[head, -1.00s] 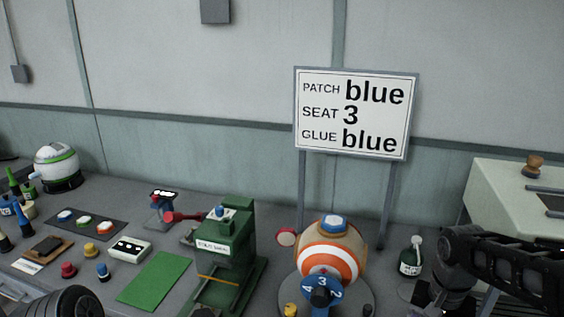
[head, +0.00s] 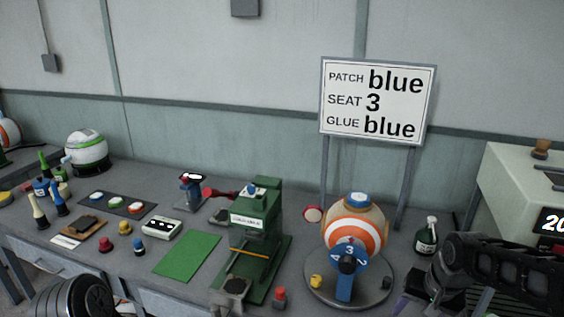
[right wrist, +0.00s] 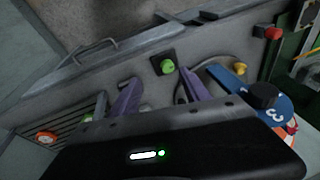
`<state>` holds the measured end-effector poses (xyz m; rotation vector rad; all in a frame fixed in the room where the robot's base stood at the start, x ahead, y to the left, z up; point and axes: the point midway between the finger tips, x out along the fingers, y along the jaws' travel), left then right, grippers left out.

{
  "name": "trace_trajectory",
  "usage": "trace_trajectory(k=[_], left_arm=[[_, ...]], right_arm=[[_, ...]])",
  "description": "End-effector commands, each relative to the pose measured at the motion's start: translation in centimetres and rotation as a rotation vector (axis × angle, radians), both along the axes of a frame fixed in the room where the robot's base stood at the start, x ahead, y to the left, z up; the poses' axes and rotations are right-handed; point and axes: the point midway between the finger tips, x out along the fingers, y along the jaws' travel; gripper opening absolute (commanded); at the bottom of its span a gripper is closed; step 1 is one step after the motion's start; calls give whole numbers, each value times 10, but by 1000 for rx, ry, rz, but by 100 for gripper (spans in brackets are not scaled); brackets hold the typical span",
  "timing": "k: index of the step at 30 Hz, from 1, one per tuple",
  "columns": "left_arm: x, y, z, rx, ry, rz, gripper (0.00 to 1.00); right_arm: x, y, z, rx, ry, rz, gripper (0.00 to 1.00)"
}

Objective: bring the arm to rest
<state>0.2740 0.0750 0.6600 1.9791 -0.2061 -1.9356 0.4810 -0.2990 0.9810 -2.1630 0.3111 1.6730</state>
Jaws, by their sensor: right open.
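My right arm (head: 500,275) reaches in from the right edge in the head view, over the right end of the bench. In the right wrist view my right gripper (right wrist: 160,95) is open, its two purple fingers apart with nothing between the tips. A green knob on a dark square base (right wrist: 168,66) lies beyond the fingers, apart from them. Part of my left arm (head: 72,300) shows at the bottom left of the head view; its gripper is out of view.
The orange and white ball (head: 355,235) stands on a round base with a blue numbered dial (head: 347,262). Left of it are a green press (head: 258,215) and a green mat (head: 187,255). A dark bottle (head: 427,238) stands near my right arm. A sign (head: 377,101) stands behind.

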Motion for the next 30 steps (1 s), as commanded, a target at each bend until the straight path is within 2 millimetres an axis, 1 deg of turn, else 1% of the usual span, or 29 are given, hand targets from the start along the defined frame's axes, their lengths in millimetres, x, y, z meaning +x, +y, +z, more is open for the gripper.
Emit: trace_trajectory(k=[3,5,8,9,11,12,14,15,17,18,20,21,24,25,27,30], left_arm=[[0,0,0,0,0,0,88],[0,0,0,0,0,0,88],[0,0,0,0,0,0,88],[0,0,0,0,0,0,88],[0,0,0,0,0,0,88],[0,0,0,0,0,0,88],[0,0,0,0,0,0,88],[0,0,0,0,0,0,88],[0,0,0,0,0,0,88],[0,0,0,0,0,0,88],[0,0,0,0,0,0,88],[0,0,0,0,0,0,88],[0,0,0,0,0,0,88],[0,0,0,0,0,0,88],[0,0,0,0,0,0,88],[0,0,0,0,0,0,88]], right_arm=[[15,20,-23,30,-68,58,55],[22,33,-39,47,-101,90,55],[28,61,-75,82,-150,143,55],[28,74,-94,97,-166,165,55],[22,97,-126,120,-185,192,55],[13,113,-150,135,-188,210,55],[-7,136,-186,153,-181,229,55],[-24,150,-208,162,-169,240,55],[-54,168,-239,173,-136,251,55],[-76,178,-257,180,-106,258,55],[-110,192,-278,194,-52,266,55],[-131,199,-289,203,-13,271,55],[-173,212,-307,227,80,288,55],[-183,215,-311,233,100,295,55],[-199,221,-317,242,135,308,55],[-207,225,-321,247,155,317,55]])
